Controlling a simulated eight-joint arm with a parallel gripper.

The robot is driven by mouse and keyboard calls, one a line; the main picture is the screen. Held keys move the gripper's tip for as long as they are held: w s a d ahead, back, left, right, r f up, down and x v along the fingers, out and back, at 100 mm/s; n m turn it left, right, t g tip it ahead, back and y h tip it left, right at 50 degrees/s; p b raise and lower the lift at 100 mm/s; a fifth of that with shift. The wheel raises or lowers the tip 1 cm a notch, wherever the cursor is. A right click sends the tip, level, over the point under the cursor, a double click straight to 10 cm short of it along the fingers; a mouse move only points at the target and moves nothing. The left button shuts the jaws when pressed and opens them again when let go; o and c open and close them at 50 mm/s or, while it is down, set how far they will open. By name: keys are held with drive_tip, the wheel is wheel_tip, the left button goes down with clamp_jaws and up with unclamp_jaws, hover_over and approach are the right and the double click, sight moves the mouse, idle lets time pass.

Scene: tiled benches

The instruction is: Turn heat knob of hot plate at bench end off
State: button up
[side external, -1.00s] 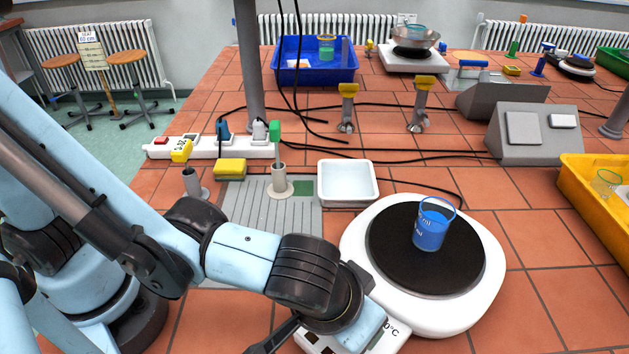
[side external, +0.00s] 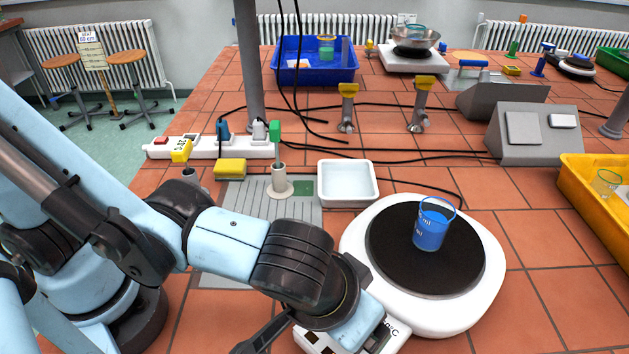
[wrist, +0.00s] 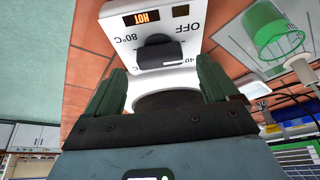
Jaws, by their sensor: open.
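The white hot plate (side external: 485,285) with a black round top stands at the near end of the bench. A beaker of blue liquid (side external: 431,228) stands on it. In the wrist view its control panel (wrist: 109,22) carries a lit display reading HOT, and the labels OFF, 80°C and 40. The dark heat knob (wrist: 158,53) sits among these labels; I cannot tell its exact setting. My gripper (wrist: 160,66) is open, with its green fingers on either side of the knob in this view. I cannot tell whether they touch it. In the side view my wrist hides part of the panel.
A white tray (side external: 347,199), a grey ribbed mat (side external: 235,215) and a yellow sponge (side external: 230,169) lie behind my arm. A yellow crate (side external: 590,215) is at the right. A power strip (side external: 222,152) and black cables cross the tiles farther back.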

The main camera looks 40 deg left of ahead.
wheel_tip(320, 180, up, 8)
drive_tip(key=shift+s+f, duration=0.15)
drive_tip(key=shift+f, duration=0.05)
idle(0.4)
drive_tip(key=w+a+f+t, duration=0.1)
drive_tip(key=w+a, duration=0.2)
drive_tip(key=a, duration=1)
drive_tip(key=w+a+f+t, duration=0.1)
drive_tip(key=w+a, duration=0.3)
drive_tip(key=a, duration=1)
drive_tip(key=shift+w+a+t, duration=0.25)
drive_tip(key=shift+a+t, duration=0.05)
drive_tip(key=shift+t, duration=0.1)
